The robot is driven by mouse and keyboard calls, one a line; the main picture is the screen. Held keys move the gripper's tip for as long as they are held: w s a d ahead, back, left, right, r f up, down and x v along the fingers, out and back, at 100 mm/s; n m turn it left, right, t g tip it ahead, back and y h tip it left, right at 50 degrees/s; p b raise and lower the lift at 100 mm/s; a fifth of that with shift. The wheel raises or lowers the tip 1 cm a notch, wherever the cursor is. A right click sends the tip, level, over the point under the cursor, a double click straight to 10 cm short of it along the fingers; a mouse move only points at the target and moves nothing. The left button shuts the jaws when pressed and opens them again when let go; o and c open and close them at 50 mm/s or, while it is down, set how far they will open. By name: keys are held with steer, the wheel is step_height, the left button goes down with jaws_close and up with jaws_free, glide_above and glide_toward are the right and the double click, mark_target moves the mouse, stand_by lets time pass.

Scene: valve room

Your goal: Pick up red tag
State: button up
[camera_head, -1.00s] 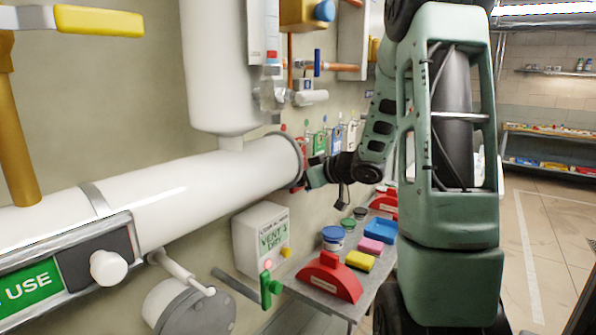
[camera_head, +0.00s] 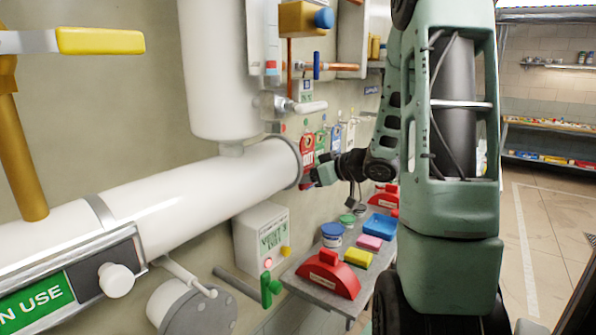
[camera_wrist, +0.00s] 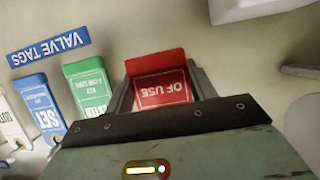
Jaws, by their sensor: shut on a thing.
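The red tag (camera_head: 307,154) is upright against the wall beside the end of the white pipe. In the wrist view the red tag (camera_wrist: 160,88) stands between my two fingers, its lettering upside down. My gripper (camera_head: 308,174) is shut on its lower part; in the wrist view my gripper (camera_wrist: 160,95) has a finger along each side of it. The tag's lower end is hidden behind the gripper body. I cannot tell whether the tag touches its hook.
A green tag (camera_wrist: 88,88), a blue tag (camera_wrist: 40,102) and a white tag (camera_wrist: 12,122) hang beside it under a blue label (camera_wrist: 47,51). The white pipe (camera_head: 215,185) lies close to my gripper. Below is a bench with red holders (camera_head: 325,279) and a blue tray (camera_head: 380,225).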

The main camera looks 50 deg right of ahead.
steer(key=s+d+p, duration=0.1)
steer(key=s+p, duration=0.2)
steer(key=s, duration=1.2)
